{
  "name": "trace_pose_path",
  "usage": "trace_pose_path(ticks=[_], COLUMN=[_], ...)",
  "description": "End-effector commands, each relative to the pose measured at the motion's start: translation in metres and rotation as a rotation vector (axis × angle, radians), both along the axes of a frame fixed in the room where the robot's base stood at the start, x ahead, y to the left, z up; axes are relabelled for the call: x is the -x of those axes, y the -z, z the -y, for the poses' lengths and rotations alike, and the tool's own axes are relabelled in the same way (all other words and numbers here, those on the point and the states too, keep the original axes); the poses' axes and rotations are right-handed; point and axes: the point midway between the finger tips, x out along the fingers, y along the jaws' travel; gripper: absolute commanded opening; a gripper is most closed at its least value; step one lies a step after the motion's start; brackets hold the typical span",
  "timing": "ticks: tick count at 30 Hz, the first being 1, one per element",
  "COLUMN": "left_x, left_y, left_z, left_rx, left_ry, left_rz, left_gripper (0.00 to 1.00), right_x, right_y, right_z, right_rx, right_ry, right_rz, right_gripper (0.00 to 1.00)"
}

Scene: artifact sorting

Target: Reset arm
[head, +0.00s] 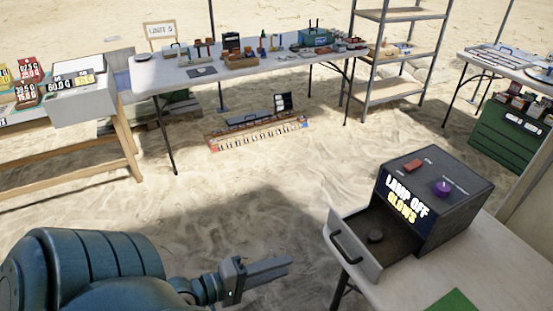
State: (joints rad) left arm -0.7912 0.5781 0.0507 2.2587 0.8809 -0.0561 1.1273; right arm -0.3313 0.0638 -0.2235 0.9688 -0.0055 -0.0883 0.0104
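My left arm comes in at the lower left, and its gripper (284,265) is over the sand, left of the near table. Its fingers lie close together with no gap that I can see, and nothing shows between them. It is apart from the dark box and its drawer. My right arm and gripper are not in view.
The dark box (462,205), marked "LAMP OFF GLOWS", stands on the near table (400,292). A long table (185,78) with many objects, a shelf rack (388,90) and a green crate (500,138) stand farther back. Open sand lies between.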

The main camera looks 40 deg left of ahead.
Motion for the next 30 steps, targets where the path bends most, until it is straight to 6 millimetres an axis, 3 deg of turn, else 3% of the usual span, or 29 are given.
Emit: trace_pose_path(ticks=[22,26,30], left_x=[0.002,0.001,-0.002], left_y=[0.001,0.018,0.06], left_z=[-0.002,-0.007,-0.019], left_rx=[-0.005,-0.048,-0.168], left_ry=[-0.002,-0.011,-0.028], left_rz=[0.0,-0.007,-0.025], left_gripper=[0.28,0.28,0.28], right_x=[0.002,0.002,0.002], right_y=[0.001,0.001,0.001], right_z=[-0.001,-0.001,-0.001], right_rx=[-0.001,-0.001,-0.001], right_ry=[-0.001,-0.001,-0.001], right_rz=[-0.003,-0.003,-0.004], right_gripper=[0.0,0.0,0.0])
